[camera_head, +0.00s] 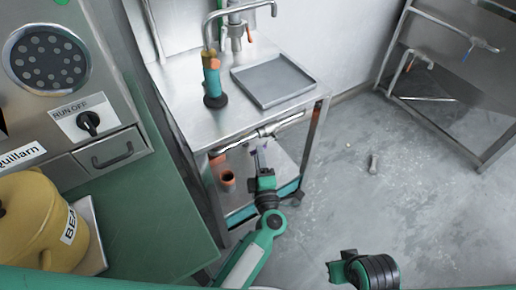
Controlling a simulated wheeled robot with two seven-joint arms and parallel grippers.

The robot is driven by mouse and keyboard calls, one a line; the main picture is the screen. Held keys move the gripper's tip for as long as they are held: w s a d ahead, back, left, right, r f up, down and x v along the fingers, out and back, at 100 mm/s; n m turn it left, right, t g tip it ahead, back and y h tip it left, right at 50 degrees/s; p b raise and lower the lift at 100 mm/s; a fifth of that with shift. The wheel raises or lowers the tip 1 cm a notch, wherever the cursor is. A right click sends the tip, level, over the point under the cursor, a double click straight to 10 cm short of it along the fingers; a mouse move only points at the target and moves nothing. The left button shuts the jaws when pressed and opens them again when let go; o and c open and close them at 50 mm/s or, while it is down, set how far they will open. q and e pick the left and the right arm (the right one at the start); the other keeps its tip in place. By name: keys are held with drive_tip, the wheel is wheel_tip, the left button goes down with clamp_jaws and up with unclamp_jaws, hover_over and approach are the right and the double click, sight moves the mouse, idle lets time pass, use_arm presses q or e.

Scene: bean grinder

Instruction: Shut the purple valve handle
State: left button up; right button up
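A metal pipe (286,124) runs along the front edge of the steel cart, with a valve fitting near its middle. A small purplish patch (263,147) just below this fitting looks like the purple valve handle, mostly hidden by my fingers. My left gripper (259,153) reaches up from below, with its fingertips at or very near this patch. I cannot tell whether they touch it or how far they are parted. My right gripper (333,272) is low in the picture, well away from the pipe, and its fingers do not show clearly.
The steel cart (185,108) carries a grey tray (273,80) and a teal-and-orange tool (213,80). An orange cup (228,180) stands on its lower shelf. A grinder panel (90,122) and yellow container (35,222) are at left. Floor (410,180) at right is mostly clear.

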use_arm(q)
drive_tip(key=shift+x, duration=1.5)
clamp_jaws()
